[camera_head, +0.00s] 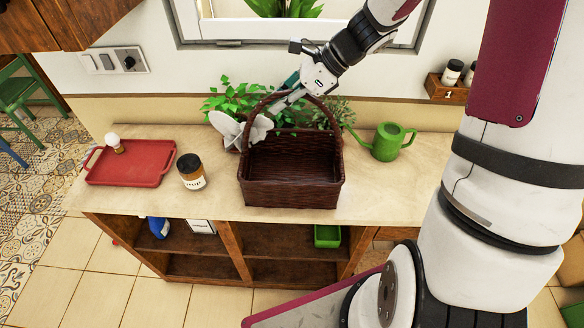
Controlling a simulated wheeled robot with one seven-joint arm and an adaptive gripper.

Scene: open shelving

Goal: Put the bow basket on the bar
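The bow basket (291,194) is dark brown wicker with a tall arched handle and a large pale bow (228,127) on its left side. It is upright and looks empty. It appears to be on the beige top (385,200) of the open shelving, close to the front edge; I cannot tell whether its base touches. My gripper (287,97) reaches in from the upper right, with its fingers at the top of the basket's handle. The handle and leaves overlap the fingers, so their grip is unclear.
A red tray (130,170) with a small white-topped item and a dark-lidded jar (191,172) stand left of the basket. A green watering can (387,141) stands right. Leafy plants (236,100) are behind it. Bare top lies between the basket and my arm.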

